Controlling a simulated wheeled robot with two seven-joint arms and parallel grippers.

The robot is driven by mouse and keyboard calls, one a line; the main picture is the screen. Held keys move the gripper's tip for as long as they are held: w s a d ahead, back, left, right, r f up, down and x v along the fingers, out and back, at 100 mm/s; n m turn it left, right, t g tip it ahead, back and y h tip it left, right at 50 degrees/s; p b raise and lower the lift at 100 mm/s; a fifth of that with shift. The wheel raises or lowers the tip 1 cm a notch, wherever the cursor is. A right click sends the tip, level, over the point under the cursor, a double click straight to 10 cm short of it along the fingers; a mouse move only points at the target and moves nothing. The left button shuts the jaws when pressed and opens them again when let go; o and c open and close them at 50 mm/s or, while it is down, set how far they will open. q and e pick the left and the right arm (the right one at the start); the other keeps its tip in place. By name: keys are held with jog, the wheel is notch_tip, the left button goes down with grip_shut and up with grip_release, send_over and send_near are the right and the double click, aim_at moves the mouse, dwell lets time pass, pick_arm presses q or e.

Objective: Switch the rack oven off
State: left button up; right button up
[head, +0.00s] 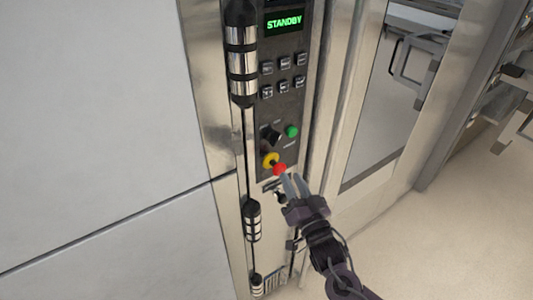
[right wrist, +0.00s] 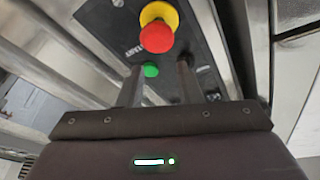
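The rack oven's dark control panel (head: 283,108) has a green display (head: 284,22) reading STANDBY. Low on the panel are a black rotary knob (head: 271,136), a green button (head: 292,131) and a red mushroom button (head: 279,169) on a yellow collar (head: 270,159). The red button (right wrist: 157,37) and green button (right wrist: 151,70) also show in the right wrist view. My right gripper (head: 293,181) is open, its two fingers apart with nothing between them. Its fingertips are just below the red button; I cannot tell whether they touch it. My left gripper is not in view.
Several grey keys (head: 283,75) sit between display and knob. Black and chrome hinges (head: 242,65) run down the panel's left side, beside a plain pale wall panel (head: 100,110). A glazed door (head: 400,90) stands to the right. The floor (head: 450,230) at lower right is clear.

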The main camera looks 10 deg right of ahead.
jog(key=t, duration=0.1)
send_near(277, 143)
jog(key=shift+m, duration=0.3)
jog(key=p+x, duration=0.2)
jog(key=x, duration=0.5)
jog(key=shift+w+d+r+p, duration=0.1)
jog(key=shift+w+r+p, duration=0.1)
jog(key=shift+p, duration=0.1)
jog(key=shift+w+r, duration=0.1)
jog(key=shift+w, duration=0.2)
jog(key=shift+w+a, duration=0.2)
jog(key=shift+w, duration=0.2)
jog(key=shift+c, duration=0.4)
grip_shut()
